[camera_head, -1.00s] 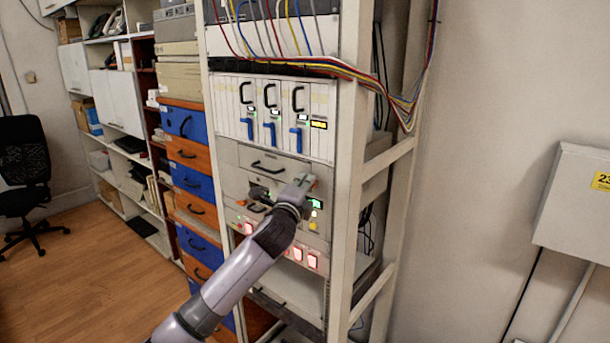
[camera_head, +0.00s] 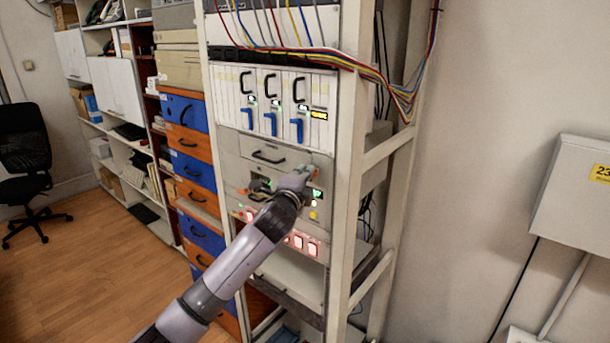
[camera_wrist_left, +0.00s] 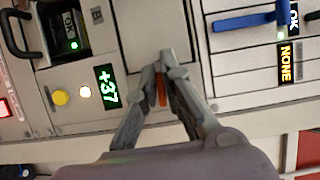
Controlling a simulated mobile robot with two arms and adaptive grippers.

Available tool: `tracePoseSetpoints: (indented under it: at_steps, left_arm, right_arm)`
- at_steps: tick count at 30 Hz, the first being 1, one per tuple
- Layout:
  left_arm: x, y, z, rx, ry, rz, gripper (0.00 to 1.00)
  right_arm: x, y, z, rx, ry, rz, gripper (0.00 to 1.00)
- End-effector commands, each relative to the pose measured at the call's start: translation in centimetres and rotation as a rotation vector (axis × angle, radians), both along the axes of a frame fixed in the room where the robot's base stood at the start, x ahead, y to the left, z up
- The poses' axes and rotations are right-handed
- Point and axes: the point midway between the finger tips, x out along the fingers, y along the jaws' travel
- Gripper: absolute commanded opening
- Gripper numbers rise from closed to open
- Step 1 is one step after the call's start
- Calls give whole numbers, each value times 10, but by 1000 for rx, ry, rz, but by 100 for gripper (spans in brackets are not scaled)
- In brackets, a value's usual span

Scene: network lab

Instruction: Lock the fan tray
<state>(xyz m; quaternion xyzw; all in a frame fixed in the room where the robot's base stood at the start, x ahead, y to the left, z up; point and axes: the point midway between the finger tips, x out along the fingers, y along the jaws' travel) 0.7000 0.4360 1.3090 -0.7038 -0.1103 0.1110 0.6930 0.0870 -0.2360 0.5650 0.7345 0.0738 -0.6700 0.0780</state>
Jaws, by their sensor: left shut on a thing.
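The fan tray appears to be the grey drawer front with a black handle (camera_head: 268,157) in the rack, below the white modules. An orange latch (camera_wrist_left: 162,90) sits near its right end and shows as a thin strip in the left wrist view. My left gripper (camera_head: 312,174) is at this right end. In the left wrist view its fingertips (camera_wrist_left: 162,72) are closed around the orange latch, which they partly hide. My right gripper is not in view.
White modules with blue levers (camera_head: 270,122) stand just above. Below are a green +37 display (camera_wrist_left: 106,87), a yellow button (camera_wrist_left: 60,97) and lit red switches (camera_head: 300,242). The rack's front post (camera_head: 345,200) stands close right of the gripper. Coloured cables (camera_head: 370,68) hang above.

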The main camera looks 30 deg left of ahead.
Motion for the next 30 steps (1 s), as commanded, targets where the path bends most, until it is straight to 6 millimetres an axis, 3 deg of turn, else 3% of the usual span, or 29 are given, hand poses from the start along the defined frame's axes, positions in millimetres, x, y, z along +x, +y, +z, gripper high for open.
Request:
tracePoseSetpoints:
  at_steps: [1,5,6,15,25,30]
  left_arm:
    - [0,-1,-8,-2,16,0,0]
    - [0,-1,-8,-2,16,0,0]
    - [0,-1,-9,-2,16,0,10]
    - [0,-1,-5,-1,9,0,30]
    - [-2,-1,-2,1,4,0,30]
    - [-17,-5,-2,3,5,0,30]
  right_arm:
    - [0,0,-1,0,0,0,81]
    - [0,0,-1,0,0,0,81]
    - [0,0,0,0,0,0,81]
    - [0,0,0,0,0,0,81]
    - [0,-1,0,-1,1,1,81]
    - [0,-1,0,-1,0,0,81]
